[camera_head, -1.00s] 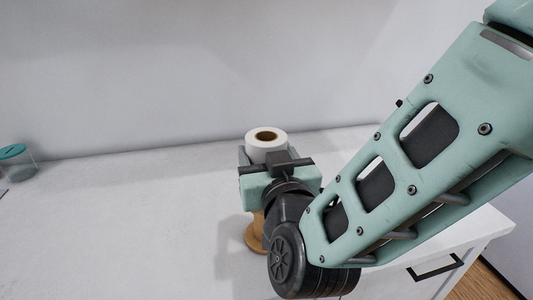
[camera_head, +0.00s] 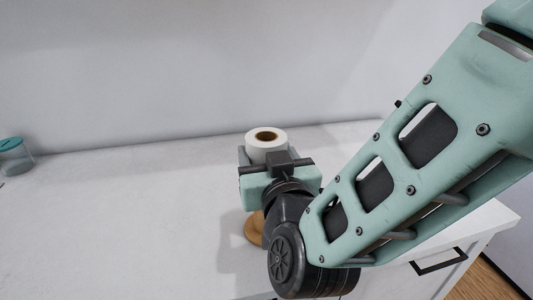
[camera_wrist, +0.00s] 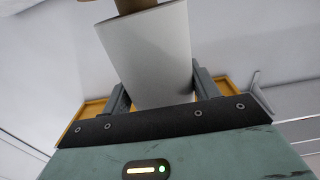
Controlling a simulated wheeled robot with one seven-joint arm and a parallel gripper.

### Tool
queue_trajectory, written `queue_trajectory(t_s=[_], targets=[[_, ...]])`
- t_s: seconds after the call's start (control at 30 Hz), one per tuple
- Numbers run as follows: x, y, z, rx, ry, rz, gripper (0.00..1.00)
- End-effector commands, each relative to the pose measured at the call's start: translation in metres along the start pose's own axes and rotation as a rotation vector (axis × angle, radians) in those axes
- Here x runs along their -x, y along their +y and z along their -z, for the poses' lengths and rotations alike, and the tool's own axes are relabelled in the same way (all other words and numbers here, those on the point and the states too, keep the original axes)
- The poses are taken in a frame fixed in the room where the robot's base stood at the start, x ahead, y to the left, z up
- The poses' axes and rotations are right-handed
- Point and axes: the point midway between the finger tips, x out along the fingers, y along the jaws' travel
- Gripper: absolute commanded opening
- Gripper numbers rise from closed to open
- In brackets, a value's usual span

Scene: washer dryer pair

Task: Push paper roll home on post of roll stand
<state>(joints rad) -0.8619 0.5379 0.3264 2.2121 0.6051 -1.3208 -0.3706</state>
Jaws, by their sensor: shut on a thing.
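The white paper roll (camera_head: 267,147) is upright in the head view, its brown core opening facing up. My gripper (camera_head: 268,166) is shut on the roll's sides, and the roll's top stands above the jaws. In the wrist view the roll (camera_wrist: 150,50) fills the space between my two fingers (camera_wrist: 160,88). A brown piece (camera_wrist: 128,6) shows at the roll's end there; I cannot tell whether it is core or post. A round wooden base (camera_head: 253,230), seemingly the roll stand's, shows below my gripper, partly hidden by my wrist. The post and any gap under the roll are hidden.
The white countertop (camera_head: 120,220) is clear to the left. A clear jar with a teal lid (camera_head: 12,150) stands at the far left. The wall (camera_head: 200,70) is behind. A drawer front with a dark handle (camera_head: 438,262) is at the lower right.

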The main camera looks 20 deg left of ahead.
Motion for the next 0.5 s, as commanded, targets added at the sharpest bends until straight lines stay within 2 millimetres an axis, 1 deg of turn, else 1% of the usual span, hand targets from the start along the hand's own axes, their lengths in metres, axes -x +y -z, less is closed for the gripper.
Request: queue_trajectory(t_s=[0.5], targets=[[0.0,0.0,-0.0121,0.0,0.001,0.0,0.36]])
